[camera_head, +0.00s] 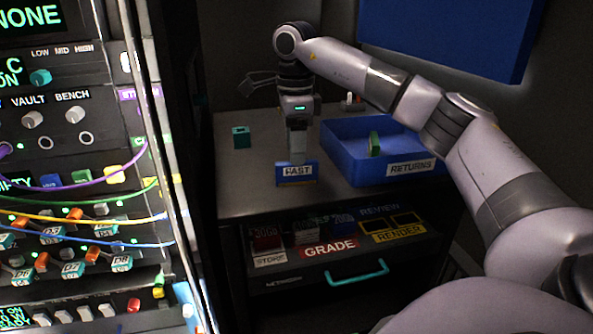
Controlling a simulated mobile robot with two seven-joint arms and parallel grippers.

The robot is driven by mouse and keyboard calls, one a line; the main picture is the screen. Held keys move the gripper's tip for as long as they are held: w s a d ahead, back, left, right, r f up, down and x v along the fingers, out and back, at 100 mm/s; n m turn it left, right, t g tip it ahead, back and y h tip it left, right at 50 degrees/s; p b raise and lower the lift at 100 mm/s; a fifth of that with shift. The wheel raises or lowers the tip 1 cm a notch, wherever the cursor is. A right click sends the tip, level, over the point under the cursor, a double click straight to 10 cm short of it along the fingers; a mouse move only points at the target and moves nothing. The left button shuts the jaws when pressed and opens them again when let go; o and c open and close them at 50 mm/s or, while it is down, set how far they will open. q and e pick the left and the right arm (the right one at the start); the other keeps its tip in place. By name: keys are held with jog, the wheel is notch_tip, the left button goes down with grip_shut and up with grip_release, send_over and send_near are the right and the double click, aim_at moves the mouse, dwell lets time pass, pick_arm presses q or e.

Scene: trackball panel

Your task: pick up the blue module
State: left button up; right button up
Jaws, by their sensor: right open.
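The blue module (285,177) stands on the table top (235,195) near its front edge, with a white label that seems to read "FAST". My right gripper (298,158) points straight down at the top of the blue module. The jaws are open, seen edge-on. Whether the fingers straddle the module or touch it cannot be told, as its label side faces me and hides the lower ends. My left gripper is out of view.
A blue bin (340,160) marked RETURNS, holding a green module (374,144), stands right of the blue module. A teal module (240,137) stands at the left. Below is an open drawer (350,250) with several modules. A rack with cables (90,180) stands left.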

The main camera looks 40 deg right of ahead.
aim_at(297, 183)
jog(key=f, duration=0.5)
jog(key=shift+w+d+f+p, duration=0.1)
jog(key=shift+d+f+p, duration=0.15)
jog(key=shift+d+p, duration=0.05)
jog(key=c, duration=0.9)
jog(key=shift+r, duration=0.1)
